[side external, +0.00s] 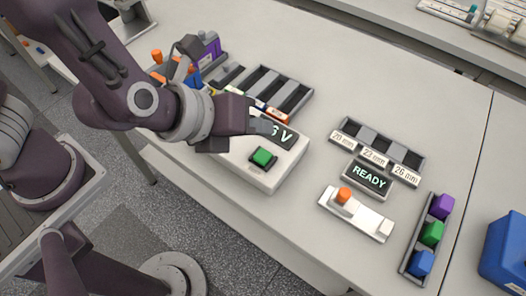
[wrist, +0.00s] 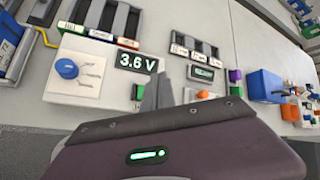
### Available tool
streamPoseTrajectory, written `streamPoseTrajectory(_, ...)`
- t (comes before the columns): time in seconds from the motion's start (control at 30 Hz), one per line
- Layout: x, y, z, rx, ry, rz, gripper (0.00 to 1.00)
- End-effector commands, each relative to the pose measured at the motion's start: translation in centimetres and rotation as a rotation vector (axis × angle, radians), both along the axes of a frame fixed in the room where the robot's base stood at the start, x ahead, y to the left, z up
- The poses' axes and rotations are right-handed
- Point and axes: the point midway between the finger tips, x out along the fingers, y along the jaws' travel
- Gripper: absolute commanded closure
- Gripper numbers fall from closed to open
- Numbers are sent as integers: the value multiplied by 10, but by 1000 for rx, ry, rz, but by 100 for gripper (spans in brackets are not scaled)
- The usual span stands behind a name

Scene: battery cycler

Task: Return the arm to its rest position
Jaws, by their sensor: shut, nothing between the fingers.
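My gripper (side external: 262,125) is shut and empty. In the side view it hangs above the white cycler box (side external: 271,180), and its fingertips cover part of the voltage display. In the wrist view my gripper (wrist: 158,90) points at the bench beside the box, whose display (wrist: 138,62) reads 3.6 V. The box has a green button (side external: 263,157) and, in the wrist view, a blue knob (wrist: 67,68). I cannot tell how far above the box the fingers are.
A slotted rack (side external: 262,88) stands behind the box. To the right are a three-slot holder (side external: 377,143), a READY display (side external: 368,178), a white fixture with an orange knob (side external: 357,213), a tray of coloured blocks (side external: 407,262) and a blue bin (side external: 505,252). Bare bench (side external: 390,70) lies behind.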

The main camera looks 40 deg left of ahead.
Motion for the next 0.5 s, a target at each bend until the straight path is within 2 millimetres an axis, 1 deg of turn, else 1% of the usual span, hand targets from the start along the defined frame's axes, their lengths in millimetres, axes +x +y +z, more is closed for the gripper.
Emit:
streamPoseTrajectory(0.37, 1, 1, 1, -1, -1, 7, 100)
streamPoseTrajectory(0.43, 7, 15, 9, -18, -8, 74, 100)
streamPoseTrajectory(0.47, 12, 28, 16, -34, -14, 138, 100)
streamPoseTrajectory(0.5, 18, 52, 27, -64, -22, 256, 100)
